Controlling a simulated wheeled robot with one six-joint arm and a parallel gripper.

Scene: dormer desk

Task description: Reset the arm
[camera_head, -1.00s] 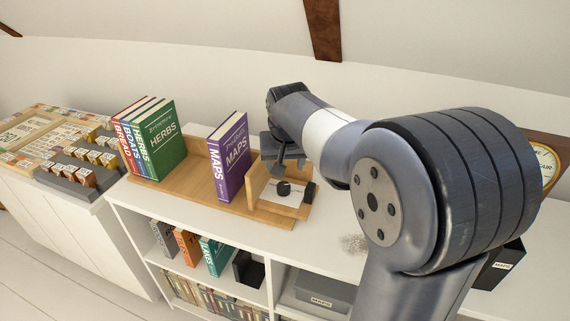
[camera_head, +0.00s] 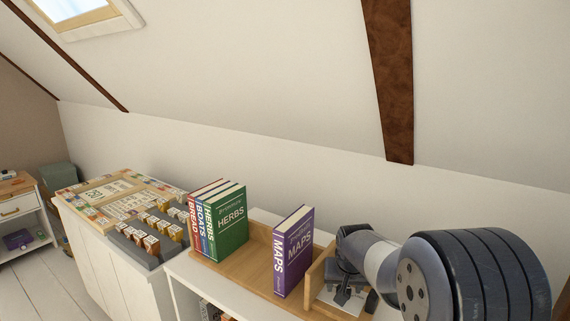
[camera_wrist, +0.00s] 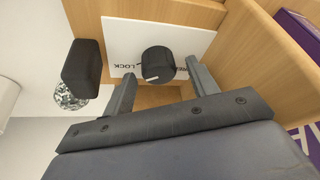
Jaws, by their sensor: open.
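My gripper (camera_head: 345,288) is at the right end of the wooden book rack (camera_head: 242,271), over its end section. In the wrist view my gripper (camera_wrist: 160,72) is open, its two dark fingers apart. A round black knob (camera_wrist: 158,64) with a white mark shows between the fingers, on a white plate (camera_wrist: 125,36) with the word LOCK. I cannot tell whether a finger touches the knob. A purple MAPS book (camera_head: 293,251) stands upright just left of the end section.
BREAD, BOATS and green HERBS books (camera_head: 230,222) stand at the rack's left. A dark block (camera_wrist: 82,62) is beside the plate. A board game (camera_head: 118,195) and grey stepped stand with lettered cubes (camera_head: 138,250) lie left. The sloped wall rises behind.

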